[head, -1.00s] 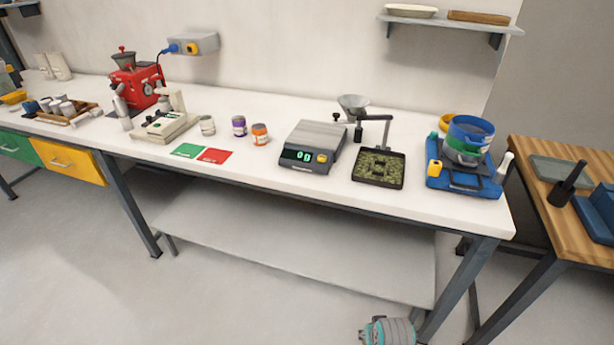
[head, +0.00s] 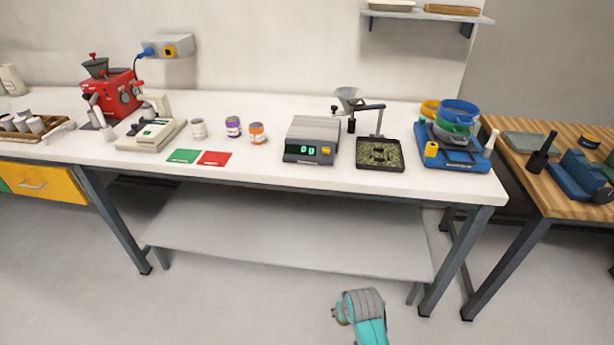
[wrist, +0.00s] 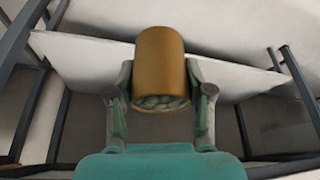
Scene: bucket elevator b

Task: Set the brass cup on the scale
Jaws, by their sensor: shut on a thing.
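My gripper (wrist: 160,110) is shut on the brass cup (wrist: 160,62) in the wrist view, with one finger on each side. The cup is a brown-gold cylinder, and greenish pieces show at its end facing the camera. In the head view the cup is not visible; only part of my teal and grey arm shows at the bottom, below the table's front edge. The scale (head: 311,138) is a grey box with a flat top and a lit green display, on the white table. Its top plate is bare.
On the white table (head: 270,177), green and red cards and several small jars lie left of the scale. A dark tray of green pieces (head: 380,155) under a funnel stand is close on its right. A blue sieve unit (head: 455,150) stands farther right. A shelf (head: 290,235) spans below.

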